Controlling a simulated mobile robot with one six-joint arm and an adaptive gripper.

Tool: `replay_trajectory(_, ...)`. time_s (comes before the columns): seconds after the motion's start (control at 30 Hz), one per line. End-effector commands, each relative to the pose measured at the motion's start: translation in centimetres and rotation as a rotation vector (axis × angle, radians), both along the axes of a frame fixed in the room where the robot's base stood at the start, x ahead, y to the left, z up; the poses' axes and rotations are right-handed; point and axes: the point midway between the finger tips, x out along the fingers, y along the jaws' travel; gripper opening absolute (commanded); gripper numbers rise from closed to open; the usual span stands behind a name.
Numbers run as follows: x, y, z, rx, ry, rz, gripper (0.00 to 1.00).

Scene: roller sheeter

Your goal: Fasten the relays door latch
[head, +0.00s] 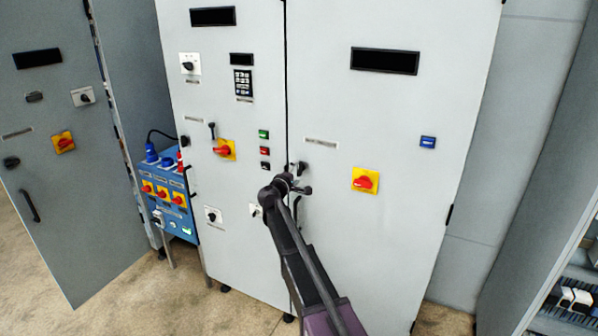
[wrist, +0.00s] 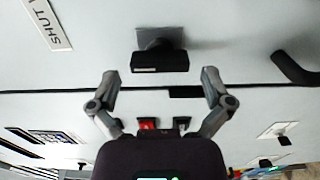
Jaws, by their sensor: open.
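The latch is a black turn handle on a grey square base (wrist: 160,60), on the right-hand cabinet door beside the seam. It also shows in the head view as a small dark handle (head: 301,168). My gripper (wrist: 160,77) is open, its two fingers apart on either side of the handle in the wrist view. I cannot tell whether they touch it. In the head view my gripper (head: 290,185) is close to the door seam, just below the latch. The right-hand door (head: 400,120) looks flush with its neighbour. The lettering naming the relays door is not readable.
A label reading "SHUT" (wrist: 46,24) is near the latch. A black curved handle (wrist: 295,69) is to the right in the wrist view. Red-yellow switches (head: 365,181) and (head: 224,150) are on the doors. A blue socket box (head: 170,190) stands left; open floor lies in front.

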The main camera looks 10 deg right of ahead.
Motion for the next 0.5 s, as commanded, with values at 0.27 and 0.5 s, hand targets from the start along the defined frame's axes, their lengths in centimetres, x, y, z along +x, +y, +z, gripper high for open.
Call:
replay_trajectory(0.27,-4.0,2.7,0.0,0.0,0.0,0.002,1.0)
replay_trajectory(0.5,-6.6,4.6,0.0,0.0,0.0,0.002,1.0)
